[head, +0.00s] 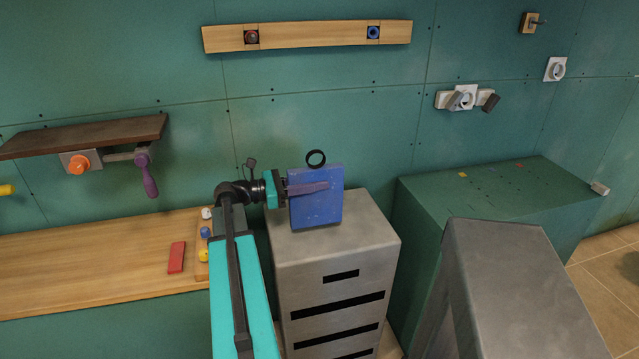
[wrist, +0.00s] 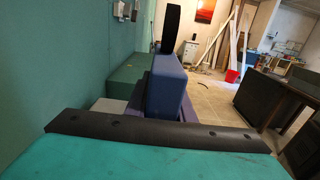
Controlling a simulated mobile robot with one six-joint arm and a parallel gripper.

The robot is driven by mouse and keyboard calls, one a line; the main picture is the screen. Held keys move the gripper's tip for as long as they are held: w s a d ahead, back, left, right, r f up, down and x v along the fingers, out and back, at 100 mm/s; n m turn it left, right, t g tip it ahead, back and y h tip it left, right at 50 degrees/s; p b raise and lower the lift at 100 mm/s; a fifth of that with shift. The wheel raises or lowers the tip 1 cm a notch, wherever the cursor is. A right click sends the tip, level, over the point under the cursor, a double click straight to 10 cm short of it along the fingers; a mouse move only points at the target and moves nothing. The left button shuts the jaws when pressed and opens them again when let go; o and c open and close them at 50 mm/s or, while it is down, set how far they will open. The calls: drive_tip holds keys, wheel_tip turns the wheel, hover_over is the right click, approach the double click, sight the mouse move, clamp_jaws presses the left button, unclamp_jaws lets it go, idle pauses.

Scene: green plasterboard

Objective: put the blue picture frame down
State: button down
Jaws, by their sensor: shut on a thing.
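The blue picture frame (head: 316,207) is an upright blue slab with a black ring at its top. My gripper (head: 308,188) is shut on it from the left, with a purple finger across its upper face. The frame is over the top of a grey cabinet (head: 361,234). I cannot tell whether its lower edge touches that top. In the wrist view the blue frame (wrist: 172,88) stands edge-on beyond the dark bar of my gripper, and its black ring shows above it.
A wooden bench (head: 100,255) with a red block (head: 177,257) is at left. A dark shelf (head: 85,136) and a wooden rail (head: 307,36) are on the green wall. A green box (head: 500,200) and a grey block (head: 500,285) stand at right. The cabinet top's front is clear.

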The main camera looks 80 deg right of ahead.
drive_tip(key=shift+d+f+p, duration=0.2)
drive_tip(key=shift+d+p, duration=0.1)
drive_tip(key=shift+d, duration=2.2)
drive_tip(key=shift+d+f+p, duration=0.2)
drive_tip(key=shift+d+f, duration=0.05)
drive_tip(key=shift+f, duration=0.65)
drive_tip(key=shift+d+f+p, duration=0.15)
drive_tip(key=shift+d+f, duration=0.05)
drive_tip(key=shift+f, duration=0.8)
drive_tip(key=c, duration=1.5)
unclamp_jaws()
drive_tip(key=shift+c, duration=0.2)
